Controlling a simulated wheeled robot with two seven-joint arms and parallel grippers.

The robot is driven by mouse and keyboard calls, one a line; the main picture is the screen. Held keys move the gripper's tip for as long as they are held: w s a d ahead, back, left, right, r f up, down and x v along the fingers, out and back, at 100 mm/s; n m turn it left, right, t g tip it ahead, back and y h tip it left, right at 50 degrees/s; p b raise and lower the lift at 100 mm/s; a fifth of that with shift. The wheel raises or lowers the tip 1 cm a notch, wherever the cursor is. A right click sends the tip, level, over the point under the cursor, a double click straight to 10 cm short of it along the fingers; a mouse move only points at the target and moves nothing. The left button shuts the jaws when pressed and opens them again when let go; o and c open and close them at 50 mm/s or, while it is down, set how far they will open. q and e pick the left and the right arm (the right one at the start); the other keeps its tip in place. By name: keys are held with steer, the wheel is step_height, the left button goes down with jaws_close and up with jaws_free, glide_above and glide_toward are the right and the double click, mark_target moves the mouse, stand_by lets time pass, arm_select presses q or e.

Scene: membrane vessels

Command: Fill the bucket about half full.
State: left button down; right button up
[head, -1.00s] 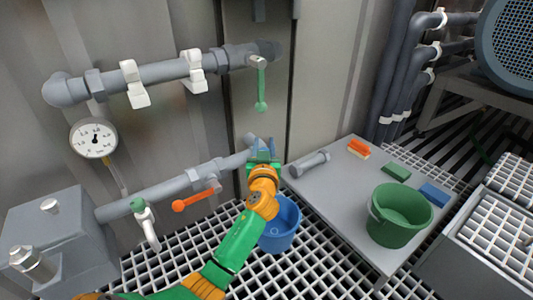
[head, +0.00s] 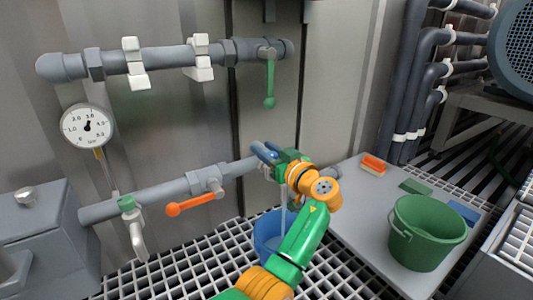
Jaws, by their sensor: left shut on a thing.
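A blue bucket (head: 262,246) stands on the floor grating under the end of the lower pipe. A thin pale stream of water (head: 283,212) falls from the tap there into the bucket. The level inside is hard to read because my arm covers the bucket's right side. My left gripper (head: 273,156) is at the tap on the pipe end, shut on its blue handle (head: 262,149); the gripper hides most of the tap. A green bucket (head: 425,238) stands on the grey table at right. My right gripper is not in view.
An orange lever (head: 190,205) and a green-topped tap (head: 134,225) sit along the lower pipe. A green lever (head: 270,85) hangs from the upper pipe. A pressure gauge (head: 87,127) is at left. An orange brush (head: 373,165) lies on the grey table (head: 365,225).

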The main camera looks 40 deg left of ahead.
mark_target(275, 157)
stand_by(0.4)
arm_select(q)
steer(key=c, duration=0.5)
jaws_free()
steer(key=shift+s+d+r, duration=0.1)
steer(key=shift+d, duration=0.05)
steer(key=p+v, duration=0.4)
steer(key=v, duration=0.2)
steer(key=shift+d+r, duration=0.1)
steer(key=shift+d+f, duration=0.2)
